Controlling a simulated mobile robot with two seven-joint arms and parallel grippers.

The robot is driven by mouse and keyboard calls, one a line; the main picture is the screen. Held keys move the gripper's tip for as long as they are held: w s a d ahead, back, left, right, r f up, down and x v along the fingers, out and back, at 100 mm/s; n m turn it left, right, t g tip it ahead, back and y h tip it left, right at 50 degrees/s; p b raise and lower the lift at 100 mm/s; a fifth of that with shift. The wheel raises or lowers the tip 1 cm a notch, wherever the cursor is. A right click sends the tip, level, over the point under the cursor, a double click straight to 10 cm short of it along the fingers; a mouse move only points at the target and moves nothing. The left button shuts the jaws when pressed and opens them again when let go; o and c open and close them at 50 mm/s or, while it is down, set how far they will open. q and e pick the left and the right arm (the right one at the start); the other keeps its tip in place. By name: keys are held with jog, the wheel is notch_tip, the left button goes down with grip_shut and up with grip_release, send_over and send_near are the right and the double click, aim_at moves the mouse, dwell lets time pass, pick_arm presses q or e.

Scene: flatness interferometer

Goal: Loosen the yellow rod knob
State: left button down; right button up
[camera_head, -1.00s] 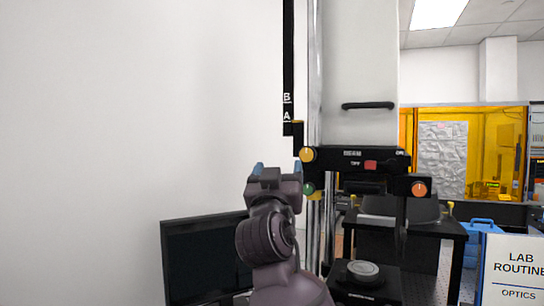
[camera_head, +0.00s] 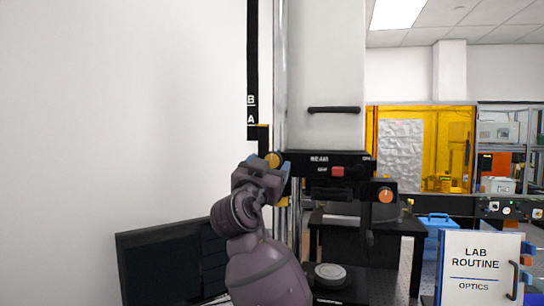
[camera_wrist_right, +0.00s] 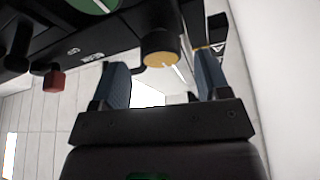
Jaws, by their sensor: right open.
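The yellow rod knob (camera_head: 273,160) sits at the left end of the black instrument head, beside the vertical rod. My right gripper (camera_head: 267,164) is in front of it, with one blue finger on each side of the knob in the picture. In the right wrist view the round yellow knob face (camera_wrist_right: 160,58) shows between and beyond the tips of the open right gripper (camera_wrist_right: 162,75). No contact is visible; the depth gap is hard to judge. My left gripper does not show.
A green knob (camera_wrist_right: 92,4) lies at the top of the wrist view. A red button (camera_head: 338,171) and an orange knob (camera_head: 385,195) are on the instrument head. A dark monitor (camera_head: 170,262) stands lower left, and a LAB ROUTINE sign (camera_head: 478,272) lower right.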

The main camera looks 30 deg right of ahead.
aim_at(274, 160)
jog(key=shift+p+x, duration=0.35)
jog(key=shift+x, duration=1.05)
jog(key=shift+w, duration=0.1)
jog(key=shift+f, duration=0.1)
jog(key=c, duration=0.9)
